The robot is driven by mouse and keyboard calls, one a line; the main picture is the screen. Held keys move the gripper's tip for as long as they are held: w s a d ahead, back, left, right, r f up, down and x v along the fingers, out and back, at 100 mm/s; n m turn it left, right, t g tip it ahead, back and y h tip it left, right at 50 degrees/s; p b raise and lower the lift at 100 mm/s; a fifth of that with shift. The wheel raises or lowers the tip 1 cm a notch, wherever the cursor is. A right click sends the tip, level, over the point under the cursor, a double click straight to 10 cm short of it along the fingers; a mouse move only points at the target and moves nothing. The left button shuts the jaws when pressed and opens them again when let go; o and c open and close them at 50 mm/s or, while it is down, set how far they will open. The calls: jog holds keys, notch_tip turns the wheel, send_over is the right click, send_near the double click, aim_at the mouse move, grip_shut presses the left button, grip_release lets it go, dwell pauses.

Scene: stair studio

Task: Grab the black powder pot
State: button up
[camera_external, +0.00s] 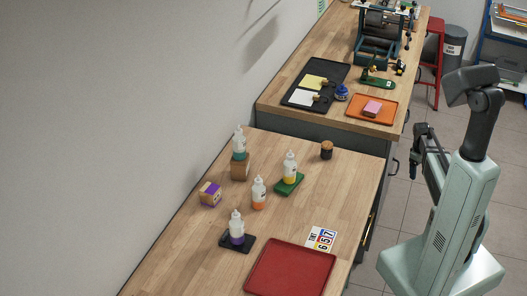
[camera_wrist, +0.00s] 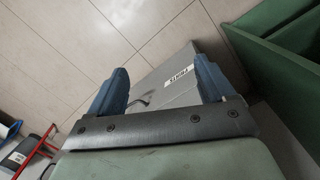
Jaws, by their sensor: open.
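A small dark pot with a brown top (camera_external: 326,150) stands upright near the far right corner of the near wooden table in the external view. It looks like the black powder pot; its label is too small to read. My gripper (camera_wrist: 162,70) shows two blue fingers spread wide with nothing between them in the wrist view. It points down over the tiled floor and a grey cabinet. In the external view my arm stands right of the table, well apart from the pot. The pot is not visible in the wrist view.
The near table holds several white bottles (camera_external: 259,193), a wooden block (camera_external: 240,171), a purple-banded box (camera_external: 210,194), a number card (camera_external: 321,238) and a red tray (camera_external: 290,271). The farther bench has a black tray (camera_external: 327,92) and orange tray (camera_external: 388,116). Table around the pot is clear.

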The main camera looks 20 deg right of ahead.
jog(key=w+d+r, duration=0.2)
jog(key=d+r, duration=0.1)
jog(key=r, duration=0.3)
notch_tip(320, 180, up, 26)
jog(key=n+t+y, duration=0.1)
jog(key=n, duration=1.6)
send_over(327, 144)
jog(key=shift+s+f, duration=0.2)
jog(key=shift+f, duration=0.3)
jog(key=shift+w+f, duration=0.15)
jog(key=shift+f, duration=6.25)
jog(key=c, duration=1.2)
